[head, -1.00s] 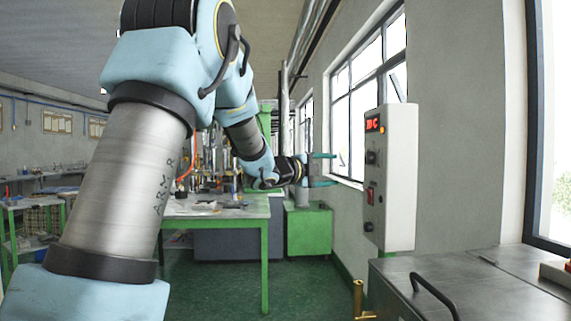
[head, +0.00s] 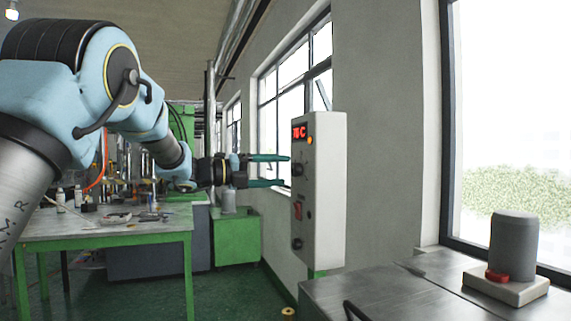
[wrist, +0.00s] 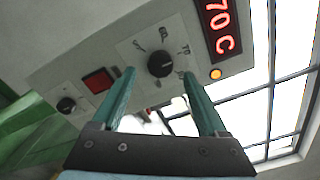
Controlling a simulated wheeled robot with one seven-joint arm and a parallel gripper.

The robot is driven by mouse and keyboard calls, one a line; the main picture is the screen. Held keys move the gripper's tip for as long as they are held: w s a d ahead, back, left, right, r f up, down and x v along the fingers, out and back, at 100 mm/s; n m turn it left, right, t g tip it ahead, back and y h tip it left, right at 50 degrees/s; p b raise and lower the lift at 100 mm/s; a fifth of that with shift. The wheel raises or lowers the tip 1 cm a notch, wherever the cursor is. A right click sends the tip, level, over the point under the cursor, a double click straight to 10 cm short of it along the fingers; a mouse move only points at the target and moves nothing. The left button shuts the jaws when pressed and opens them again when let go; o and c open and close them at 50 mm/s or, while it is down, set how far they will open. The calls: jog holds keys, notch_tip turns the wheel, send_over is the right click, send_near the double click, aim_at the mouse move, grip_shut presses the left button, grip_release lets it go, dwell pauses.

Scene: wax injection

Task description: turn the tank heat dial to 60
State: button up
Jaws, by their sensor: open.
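The control box (head: 328,200) is a pale upright panel with a red display (head: 300,131), which reads 70 C in the wrist view (wrist: 219,25). The heat dial (wrist: 161,63) is a black knob with printed marks around it, just below the display; it also shows in the head view (head: 297,170). My gripper (head: 286,170) has teal fingers and is open in front of the panel. In the wrist view its fingertips (wrist: 158,73) stand on either side of the dial's image, with the dial between them. I cannot tell whether they touch it.
A red switch (wrist: 98,80) and a second black knob (wrist: 66,105) sit lower on the box. An orange lamp (wrist: 216,74) is beside the display. A metal-topped tank (head: 400,290) stands below, with a grey cylinder on a base (head: 514,255) at right.

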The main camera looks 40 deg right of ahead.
aim_at(293, 171)
jog(key=shift+p+x, duration=0.4)
jog(key=shift+x, duration=1.1)
jog(key=shift+c, duration=0.2)
grip_shut()
